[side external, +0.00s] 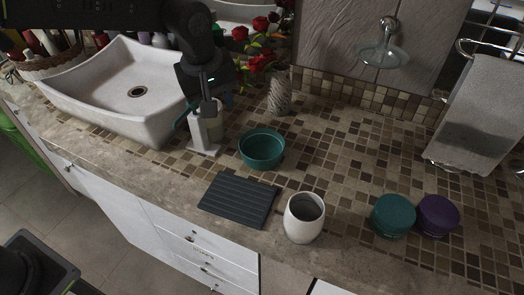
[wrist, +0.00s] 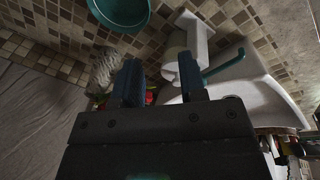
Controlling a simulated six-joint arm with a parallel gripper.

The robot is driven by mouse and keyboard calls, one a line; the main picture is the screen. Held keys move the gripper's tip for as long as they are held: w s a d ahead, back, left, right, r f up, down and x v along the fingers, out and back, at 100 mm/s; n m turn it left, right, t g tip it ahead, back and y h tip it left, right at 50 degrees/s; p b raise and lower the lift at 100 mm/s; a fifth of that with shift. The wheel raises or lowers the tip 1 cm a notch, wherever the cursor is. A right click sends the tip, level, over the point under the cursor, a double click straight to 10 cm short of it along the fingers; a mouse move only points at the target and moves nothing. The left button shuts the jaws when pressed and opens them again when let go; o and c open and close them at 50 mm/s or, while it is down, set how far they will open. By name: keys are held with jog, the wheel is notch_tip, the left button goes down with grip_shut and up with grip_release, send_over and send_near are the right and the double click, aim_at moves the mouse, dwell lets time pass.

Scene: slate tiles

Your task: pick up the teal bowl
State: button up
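The teal bowl (side external: 262,158) stands upright on the tiled counter in the middle of the side view, and it looks empty. In the wrist view the bowl (wrist: 122,22) is at the top edge, partly cut off, beyond and left of the fingertips. My gripper (side external: 208,110) is above the counter, left of the bowl and apart from it. In the wrist view my gripper (wrist: 160,80) has its two dark fingers spread with a gap and nothing between them, so it is open.
A white holder (side external: 205,145) stands close by my gripper, beside the sink (side external: 75,90). A patterned vase (side external: 279,95) with red flowers is behind the bowl. A dark ridged mat (side external: 238,200), white cup (side external: 303,222), teal container (side external: 393,216) and purple container (side external: 438,216) stand nearer and right.

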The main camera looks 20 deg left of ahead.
notch_tip(320, 180, down, 3)
jog(key=w+d+n, duration=0.1)
jog(key=w+d, duration=0.1)
jog(key=d, duration=0.1)
send_near(262, 150)
jog(key=s, duration=0.1)
jog(key=s+a, duration=0.1)
jog(key=s+a+f, duration=0.1)
jog(key=shift+s+a, duration=0.25)
jog(key=shift+s, duration=0.15)
jog(key=shift+s+x, duration=0.15)
jog(key=shift+x, duration=1.25)
jog(key=shift+s+x, duration=0.2)
jog(key=shift+x, duration=1.25)
jog(key=shift+d, duration=0.1)
jog(key=shift+c, duration=0.4)
grip_shut()
